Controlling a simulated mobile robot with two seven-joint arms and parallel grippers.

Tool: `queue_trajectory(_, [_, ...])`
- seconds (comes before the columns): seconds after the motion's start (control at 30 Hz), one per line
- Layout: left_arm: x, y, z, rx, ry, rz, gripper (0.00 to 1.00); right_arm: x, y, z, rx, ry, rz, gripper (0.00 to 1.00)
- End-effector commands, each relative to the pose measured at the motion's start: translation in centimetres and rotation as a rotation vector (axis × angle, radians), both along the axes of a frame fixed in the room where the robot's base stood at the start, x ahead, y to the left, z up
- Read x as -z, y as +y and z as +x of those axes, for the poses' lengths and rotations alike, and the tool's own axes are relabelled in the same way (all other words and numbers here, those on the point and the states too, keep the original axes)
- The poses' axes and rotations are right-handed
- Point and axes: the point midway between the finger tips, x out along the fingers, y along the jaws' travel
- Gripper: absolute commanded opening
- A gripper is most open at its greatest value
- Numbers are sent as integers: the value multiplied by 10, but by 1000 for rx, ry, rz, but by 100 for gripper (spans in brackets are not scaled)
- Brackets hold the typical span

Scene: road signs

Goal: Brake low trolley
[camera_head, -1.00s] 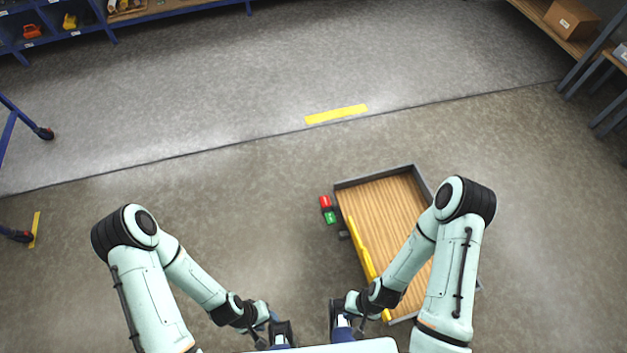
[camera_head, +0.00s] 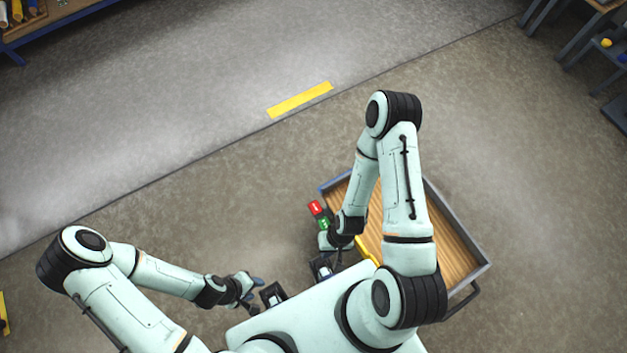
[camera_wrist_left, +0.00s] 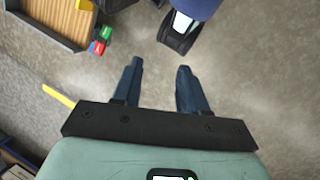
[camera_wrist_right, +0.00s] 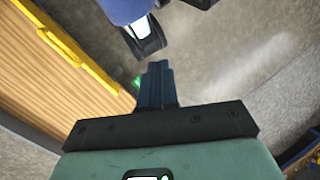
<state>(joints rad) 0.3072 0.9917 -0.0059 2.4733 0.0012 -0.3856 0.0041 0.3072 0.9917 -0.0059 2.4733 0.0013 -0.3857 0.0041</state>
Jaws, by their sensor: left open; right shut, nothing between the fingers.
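The low trolley (camera_head: 452,238) has a wooden deck and grey rim and stands at the right in the head view, partly behind my right arm. A yellow bar (camera_head: 368,249) runs along its near side. A red pedal (camera_head: 316,207) and a green pedal (camera_head: 323,223) sit low at its left end. My right gripper (camera_wrist_right: 158,66) is shut and empty, beside the green pedal, which shows partly behind the fingers in the right wrist view (camera_wrist_right: 137,83). I cannot tell if they touch. My left gripper (camera_wrist_left: 160,68) is open and empty over bare floor, apart from the trolley.
A yellow floor strip (camera_head: 300,99) lies beyond the trolley. Shelving stands at the top left (camera_head: 60,25), and a rack (camera_head: 600,60) at the top right. The floor left of the trolley is clear.

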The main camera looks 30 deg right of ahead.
Motion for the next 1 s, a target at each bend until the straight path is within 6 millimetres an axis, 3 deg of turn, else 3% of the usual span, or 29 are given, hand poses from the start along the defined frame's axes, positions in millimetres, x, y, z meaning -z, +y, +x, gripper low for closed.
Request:
queue_trajectory(0.17, [0, 0, 0, 0, 1, 0, 43, 1, 0, 0, 0, 1, -1, 0])
queue_trajectory(0.27, [9, 1, -3, -2, -1, 2, 43, 18, -5, 2, -3, -10, -16, 0])
queue_trajectory(0.37, [34, 2, -5, -9, -15, 9, 43, 66, -19, 15, -19, -52, -63, 0])
queue_trajectory(0.47, [68, 6, -1, -22, -46, 22, 43, 134, -43, 43, -58, -136, -139, 0])
queue_trajectory(0.6, [112, 13, 13, -43, -100, 42, 43, 219, -78, 100, -154, -286, -245, 0])
queue_trajectory(0.7, [138, 16, 25, -54, -133, 54, 43, 262, -94, 141, -233, -386, -298, 0])
queue_trajectory(0.83, [159, 19, 36, -65, -165, 65, 43, 294, -103, 182, -317, -483, -335, 0])
queue_trajectory(1.0, [166, 21, 41, -69, -180, 70, 43, 304, -105, 204, -363, -535, -351, 0])
